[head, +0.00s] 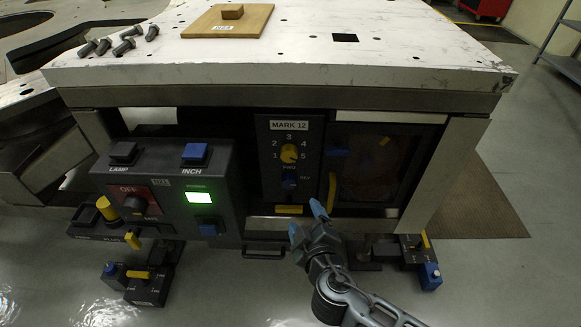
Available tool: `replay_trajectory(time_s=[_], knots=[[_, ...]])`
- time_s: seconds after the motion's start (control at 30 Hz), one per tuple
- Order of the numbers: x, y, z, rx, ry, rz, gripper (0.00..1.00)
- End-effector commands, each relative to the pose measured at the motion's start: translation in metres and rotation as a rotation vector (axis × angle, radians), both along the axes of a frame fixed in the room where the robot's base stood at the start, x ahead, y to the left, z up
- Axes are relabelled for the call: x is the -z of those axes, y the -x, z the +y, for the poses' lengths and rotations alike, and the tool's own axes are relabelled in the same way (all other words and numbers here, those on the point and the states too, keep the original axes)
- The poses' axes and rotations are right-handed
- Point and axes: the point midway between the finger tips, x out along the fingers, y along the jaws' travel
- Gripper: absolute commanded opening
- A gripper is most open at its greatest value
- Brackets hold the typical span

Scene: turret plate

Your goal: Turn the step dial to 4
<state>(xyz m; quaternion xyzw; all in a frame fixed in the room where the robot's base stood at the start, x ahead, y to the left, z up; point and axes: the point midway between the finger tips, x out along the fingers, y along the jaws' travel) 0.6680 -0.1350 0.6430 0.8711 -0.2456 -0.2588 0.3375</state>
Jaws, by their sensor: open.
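The step dial (289,153) is a small yellow knob on a dark upright panel (263,178) under a "MARK 12" label. The numbers 1 to 5 run around it from left over the top to right, with 4 at the upper right. Which number it points at is too small to tell. My gripper (306,221) is open and empty, below and a little right of the dial, apart from it. Its blue-tipped fingers reach up from the lower right. The dial is not hidden by my arm.
A dark window with a yellow handle (332,192) is to the right. A control box (163,185) with a lit green display (198,197) juts out at left. The white plate (350,60) overhangs above.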

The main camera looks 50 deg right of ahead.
Motion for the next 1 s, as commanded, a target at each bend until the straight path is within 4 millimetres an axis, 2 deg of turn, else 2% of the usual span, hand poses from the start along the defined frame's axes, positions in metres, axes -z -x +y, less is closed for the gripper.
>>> replay_trajectory(time_s=[0.03, 0.1, 0.23, 0.43, 0.8, 1.0], knots=[[-0.001, -0.022, -0.008, 0.044, 0.046, -0.029, 0.74], [-0.01, -0.041, -0.018, 0.103, 0.105, -0.065, 0.74], [-0.028, -0.067, -0.028, 0.184, 0.188, -0.123, 0.74], [-0.043, -0.083, -0.036, 0.236, 0.24, -0.167, 0.74], [-0.044, -0.113, -0.076, 0.24, 0.241, -0.168, 0.74], [-0.044, -0.126, -0.092, 0.236, 0.241, -0.168, 0.74]])
